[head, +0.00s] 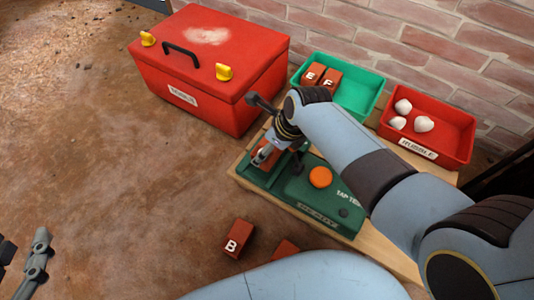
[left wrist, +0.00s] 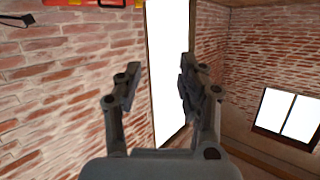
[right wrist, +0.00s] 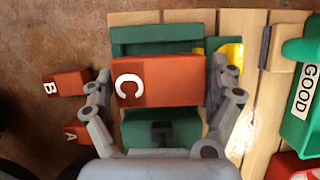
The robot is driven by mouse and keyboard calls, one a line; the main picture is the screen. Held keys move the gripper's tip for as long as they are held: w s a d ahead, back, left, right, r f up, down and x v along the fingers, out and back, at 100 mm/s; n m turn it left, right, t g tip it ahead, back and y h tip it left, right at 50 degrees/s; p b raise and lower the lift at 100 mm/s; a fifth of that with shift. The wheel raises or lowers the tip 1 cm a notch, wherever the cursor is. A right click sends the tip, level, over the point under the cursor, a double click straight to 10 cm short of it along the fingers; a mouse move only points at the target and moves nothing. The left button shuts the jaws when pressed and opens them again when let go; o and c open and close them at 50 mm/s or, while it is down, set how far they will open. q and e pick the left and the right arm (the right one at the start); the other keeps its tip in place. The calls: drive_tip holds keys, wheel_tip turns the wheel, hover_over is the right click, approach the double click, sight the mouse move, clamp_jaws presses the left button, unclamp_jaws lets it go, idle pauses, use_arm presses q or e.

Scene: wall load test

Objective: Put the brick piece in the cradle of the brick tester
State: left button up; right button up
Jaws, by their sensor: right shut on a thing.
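The brick piece marked C (right wrist: 160,82) is between the fingers of my right gripper (right wrist: 165,95), which is shut on it. The brick piece is at the left end of the green brick tester (head: 284,200), over or in its cradle; I cannot tell whether it rests on the bottom. In the head view my right gripper (head: 265,158) comes down on this brick from above and partly hides it. The tester has an orange button (head: 320,177) on top. My left gripper (left wrist: 155,90) is open and empty, facing a brick wall and a bright opening.
Brick B (head: 237,238) and another brick (head: 286,249) lie on the ground in front. A green tray (head: 361,113) holds bricks E and F; a red tray (head: 455,151) holds white rubble. A red toolbox (head: 205,65) stands behind left. The ground at left is clear.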

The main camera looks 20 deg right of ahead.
drive_tip(key=shift+w+a+f+b, duration=0.15)
drive_tip(key=shift+w+f+b, duration=0.15)
drive_tip(key=shift+f, duration=0.15)
drive_tip(key=shift+s+f+b, duration=0.1)
drive_tip(key=shift+f+b, duration=0.65)
drive_tip(key=shift+f, duration=0.15)
drive_tip(key=shift+f+b, duration=0.75)
drive_tip(key=shift+f, duration=0.05)
use_arm(q)
drive_tip(key=w+d+r+m+t+h, duration=0.1)
drive_tip(key=r+t, duration=0.4)
drive_tip(key=r, duration=0.6)
drive_tip(key=w+d+r+m+t+h, duration=0.1)
drive_tip(key=w+r+m+t+h, duration=0.2)
drive_tip(key=r, duration=0.9)
drive_tip(key=w+t+h, duration=0.1)
drive_tip(key=t, duration=0.2)
drive_tip(key=shift+d, duration=0.35)
drive_tip(key=shift+r, duration=0.1)
drive_tip(key=shift+r+h, duration=0.1)
drive_tip(key=shift+h, duration=0.3)
use_arm(e)
drive_tip(key=shift+f, duration=0.1)
drive_tip(key=o, duration=1.4)
drive_tip(key=shift+c, duration=0.2)
use_arm(q)
drive_tip(key=shift+s+r, duration=0.1)
drive_tip(key=shift+r, duration=0.05)
